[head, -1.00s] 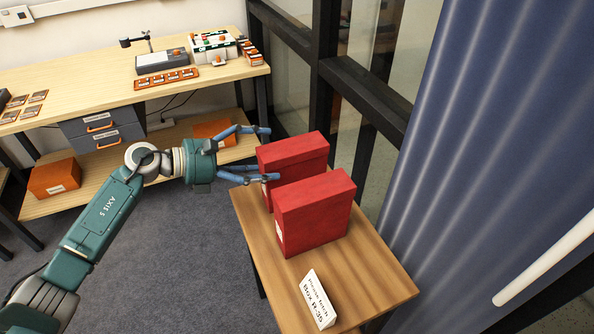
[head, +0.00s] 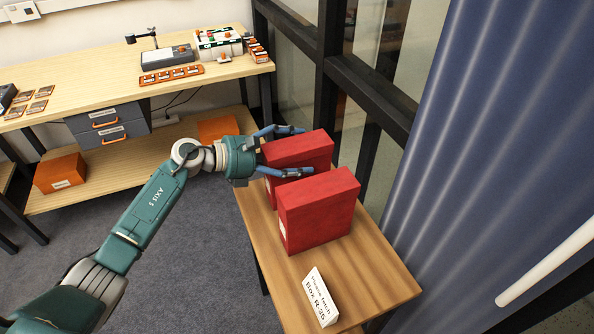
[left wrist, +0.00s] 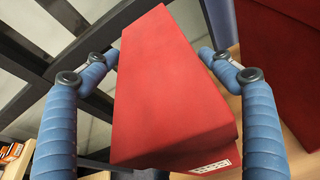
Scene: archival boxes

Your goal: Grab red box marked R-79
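Two red boxes stand upright side by side on a small wooden table: a far box (head: 313,148) and a near box (head: 322,213). Their labels are too small or angled to read, so I cannot tell which is R-79. My left gripper (head: 304,150) is open, with one finger on each side of the far box. In the left wrist view the far box (left wrist: 160,95) lies between the blue fingers, which are close to its sides; contact is unclear. The near box (left wrist: 285,60) is at the right there. My right gripper is not in view.
A white sign (head: 320,298) on the small table (head: 365,285) appears to read "Please fetch Box R-35". A dark window frame and a blue curtain (head: 480,130) are close behind and right. A long workbench (head: 100,85) stands at the back left.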

